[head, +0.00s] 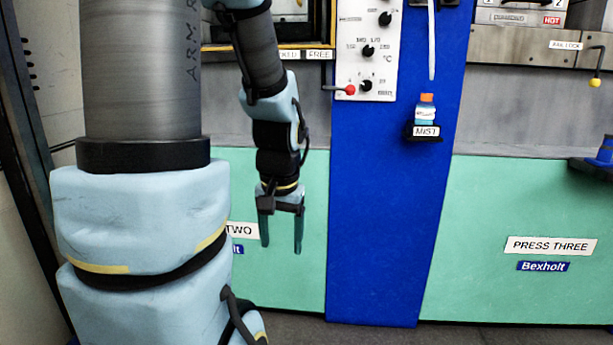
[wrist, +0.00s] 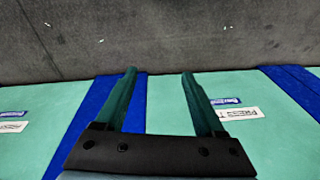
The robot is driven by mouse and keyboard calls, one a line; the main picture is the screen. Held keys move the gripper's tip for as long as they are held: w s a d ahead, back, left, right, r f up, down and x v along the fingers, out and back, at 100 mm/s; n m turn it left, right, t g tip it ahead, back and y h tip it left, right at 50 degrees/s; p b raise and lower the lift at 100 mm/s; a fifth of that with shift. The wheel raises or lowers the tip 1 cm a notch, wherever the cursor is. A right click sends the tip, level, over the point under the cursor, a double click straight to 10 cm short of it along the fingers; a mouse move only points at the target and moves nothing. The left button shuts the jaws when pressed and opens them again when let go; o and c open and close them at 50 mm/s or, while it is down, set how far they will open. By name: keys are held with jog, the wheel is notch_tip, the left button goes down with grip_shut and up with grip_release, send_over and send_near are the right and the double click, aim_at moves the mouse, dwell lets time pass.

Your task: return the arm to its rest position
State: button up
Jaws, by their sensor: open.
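My gripper (head: 281,248) hangs from my arm left of the middle in the head view, fingers pointing down. It is in front of the green panel of press two, just left of the blue column. Its two green fingers are spread, with nothing between them. In the wrist view the gripper (wrist: 159,72) is also open and empty, over the green and blue panels with the dark grey floor beyond the tips. It appears to touch nothing.
A blue column (head: 385,230) carries a control panel with knobs (head: 368,50) and a mist bottle (head: 426,110) on a small holder. A red-tipped lever (head: 349,90) sticks out near my arm. Press three (head: 500,200) stands at right, with a yellow-tipped lever (head: 595,82). Grey floor (wrist: 200,30) lies clear below.

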notch_tip(320, 180, up, 23)
jog(key=s+a+n+p, duration=0.1)
jog(key=s+p, duration=0.1)
jog(key=p, duration=2.3)
jog(key=shift+s+a+r+n+h, duration=0.2)
jog(key=shift+a+n+h, duration=0.1)
jog(key=shift+a+n, duration=0.1)
